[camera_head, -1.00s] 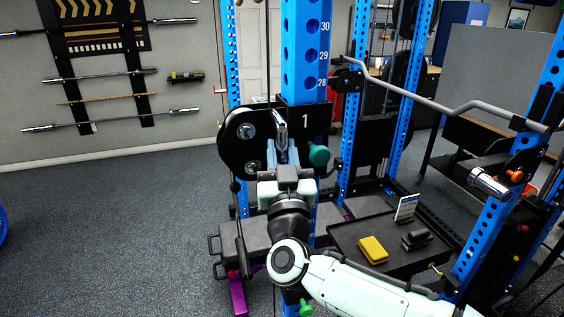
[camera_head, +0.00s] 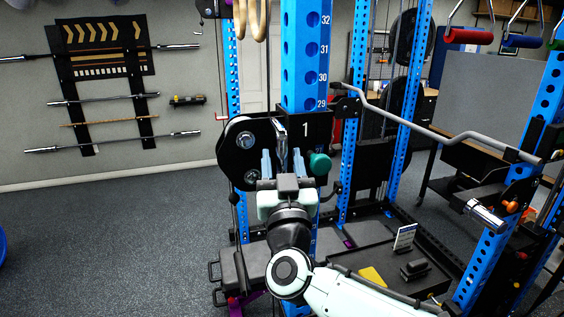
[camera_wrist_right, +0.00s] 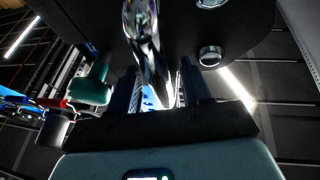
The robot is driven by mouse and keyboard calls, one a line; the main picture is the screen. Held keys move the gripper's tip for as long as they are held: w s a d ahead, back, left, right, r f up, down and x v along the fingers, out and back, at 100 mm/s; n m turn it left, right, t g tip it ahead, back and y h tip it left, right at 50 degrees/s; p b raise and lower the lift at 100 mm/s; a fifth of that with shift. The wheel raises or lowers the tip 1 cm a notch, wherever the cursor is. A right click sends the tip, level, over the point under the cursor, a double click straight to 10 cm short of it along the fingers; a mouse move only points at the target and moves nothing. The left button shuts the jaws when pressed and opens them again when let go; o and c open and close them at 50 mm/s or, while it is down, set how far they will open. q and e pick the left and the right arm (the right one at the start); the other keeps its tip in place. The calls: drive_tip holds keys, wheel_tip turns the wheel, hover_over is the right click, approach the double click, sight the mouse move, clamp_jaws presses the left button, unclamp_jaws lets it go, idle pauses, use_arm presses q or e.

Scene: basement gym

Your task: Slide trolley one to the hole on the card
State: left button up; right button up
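Trolley one (camera_head: 306,130) is a black carriage marked "1" on the blue numbered upright (camera_head: 303,60), its top edge just below the number 29. It has a black side plate (camera_head: 232,150), a green knob (camera_head: 320,163) and a chrome handle (camera_head: 280,135). My right gripper (camera_head: 282,162) points at it, with fingers spread to either side of the handle. In the right wrist view, the chrome handle (camera_wrist_right: 150,50) stands between the parted fingers, and the green knob (camera_wrist_right: 90,85) is left. The card (camera_head: 405,237) stands on the tray; its writing is too small to read. My left gripper is not in view.
The black tray (camera_head: 345,258) holds a yellow block (camera_head: 372,277) and dark blocks (camera_head: 415,268). A bent grey bar (camera_head: 420,125) crosses the rack on the right. Tan rings (camera_head: 250,18) hang above the trolley. Open floor (camera_head: 110,235) lies to the left.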

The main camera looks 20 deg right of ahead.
drive_tip(key=shift+s+a+f, duration=0.1)
drive_tip(key=shift+s+f, duration=0.1)
drive_tip(key=shift+s, duration=0.05)
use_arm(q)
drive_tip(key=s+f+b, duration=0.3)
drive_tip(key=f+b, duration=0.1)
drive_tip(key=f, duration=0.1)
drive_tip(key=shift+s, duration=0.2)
use_arm(e)
drive_tip(key=v, duration=1.2)
drive_tip(key=shift+s, duration=0.45)
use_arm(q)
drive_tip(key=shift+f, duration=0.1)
